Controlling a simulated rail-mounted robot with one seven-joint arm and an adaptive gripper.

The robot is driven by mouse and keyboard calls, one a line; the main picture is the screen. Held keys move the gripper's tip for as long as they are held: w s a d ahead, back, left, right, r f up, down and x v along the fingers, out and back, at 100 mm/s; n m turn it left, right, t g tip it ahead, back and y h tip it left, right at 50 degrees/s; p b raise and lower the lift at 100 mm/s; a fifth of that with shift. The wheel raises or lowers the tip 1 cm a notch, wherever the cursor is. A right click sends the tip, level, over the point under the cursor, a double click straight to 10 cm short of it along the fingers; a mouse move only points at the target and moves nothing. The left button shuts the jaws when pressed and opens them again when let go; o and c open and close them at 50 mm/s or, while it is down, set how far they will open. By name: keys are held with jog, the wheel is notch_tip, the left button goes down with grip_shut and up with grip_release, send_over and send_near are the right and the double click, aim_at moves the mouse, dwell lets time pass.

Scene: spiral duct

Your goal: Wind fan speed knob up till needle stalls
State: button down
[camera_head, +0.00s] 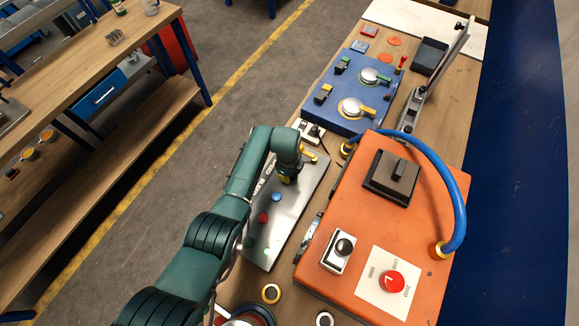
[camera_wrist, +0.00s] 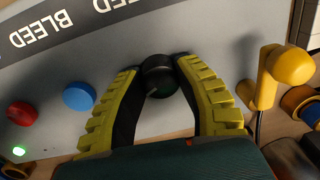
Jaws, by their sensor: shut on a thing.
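My gripper (camera_wrist: 158,66) is shut on a black knob (camera_wrist: 160,82) on a grey metal panel (camera_wrist: 60,70), one yellow-ribbed finger on each side. In the head view my gripper (camera_head: 288,178) is over the panel's upper part, and the knob is mostly hidden. Printed labels on the panel include "BLEED". A blue button (camera_wrist: 79,96), a red button (camera_wrist: 22,115) and a lit green lamp (camera_wrist: 19,150) line up beside the knob. On the orange box, a red round dial (camera_head: 391,281) with a white mark sits on a pale numbered plate. I cannot make out a separate needle.
The orange box (camera_head: 340,215) stands right of the panel, with a blue hose (camera_head: 455,185) arching over it. A blue valve box (camera_head: 345,115) is behind. A yellow knobbed post (camera_wrist: 268,85) stands close to my gripper's right finger.

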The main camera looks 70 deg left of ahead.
jog(key=shift+d+f, duration=0.1)
jog(key=c, duration=0.6)
grip_release()
jog(key=r, duration=1.2)
jog(key=shift+s+d, duration=0.25)
jog(key=shift+s, duration=0.1)
jog(key=shift+r, duration=0.2)
